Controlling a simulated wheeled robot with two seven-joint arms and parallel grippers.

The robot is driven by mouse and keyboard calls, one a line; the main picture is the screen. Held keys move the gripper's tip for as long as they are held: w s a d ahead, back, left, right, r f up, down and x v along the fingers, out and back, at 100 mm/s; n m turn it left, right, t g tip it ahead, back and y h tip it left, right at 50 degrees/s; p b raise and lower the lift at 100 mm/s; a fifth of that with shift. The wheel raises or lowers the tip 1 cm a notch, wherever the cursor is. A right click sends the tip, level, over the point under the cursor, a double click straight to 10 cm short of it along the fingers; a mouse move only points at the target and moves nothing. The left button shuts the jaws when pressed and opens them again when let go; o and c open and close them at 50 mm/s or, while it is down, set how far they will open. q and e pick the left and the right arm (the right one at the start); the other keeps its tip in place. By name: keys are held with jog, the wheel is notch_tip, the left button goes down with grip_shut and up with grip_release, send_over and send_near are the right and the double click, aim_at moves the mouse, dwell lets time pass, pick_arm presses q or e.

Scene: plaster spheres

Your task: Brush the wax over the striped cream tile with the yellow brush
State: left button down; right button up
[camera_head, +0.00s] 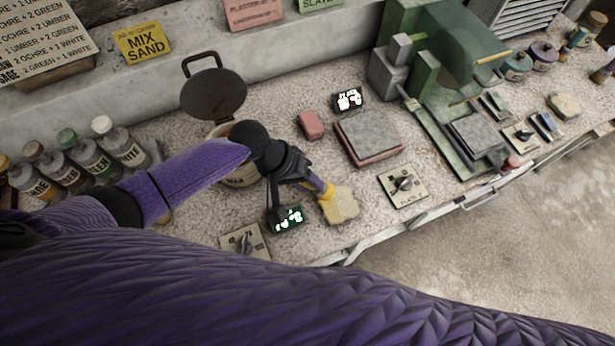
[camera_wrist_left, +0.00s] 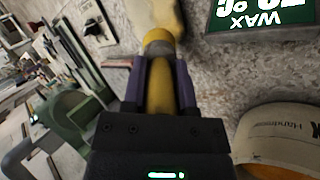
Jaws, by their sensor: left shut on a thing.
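My left gripper (camera_head: 318,188) is shut on the yellow brush (camera_head: 326,194). In the left wrist view the yellow handle (camera_wrist_left: 159,85) lies between the two fingers (camera_wrist_left: 158,90). A pale cream, block-like end (camera_head: 341,206) shows beyond the yellow part, low over or at the bench; contact cannot be told. A pot (camera_wrist_left: 285,135) stands beside the gripper, mostly hidden behind my arm in the head view, its dark lid (camera_head: 214,94) raised. A display (camera_wrist_left: 262,14) near it reads WAX. I cannot make out a striped cream tile. My right gripper is not in view.
A stack of grey and pink slabs (camera_head: 368,138) and a dial plate (camera_head: 402,186) lie to the right. A green machine (camera_head: 430,95) stands farther right. Several bottles (camera_head: 85,160) line the left. The bench's front edge (camera_head: 370,238) is close to the brush.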

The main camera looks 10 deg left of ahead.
pick_arm(q)
jog(key=shift+d+f, duration=0.15)
jog(key=shift+d, duration=1.05)
jog(key=shift+w+d+f+b, duration=0.15)
jog(key=shift+w+d+b, duration=0.25)
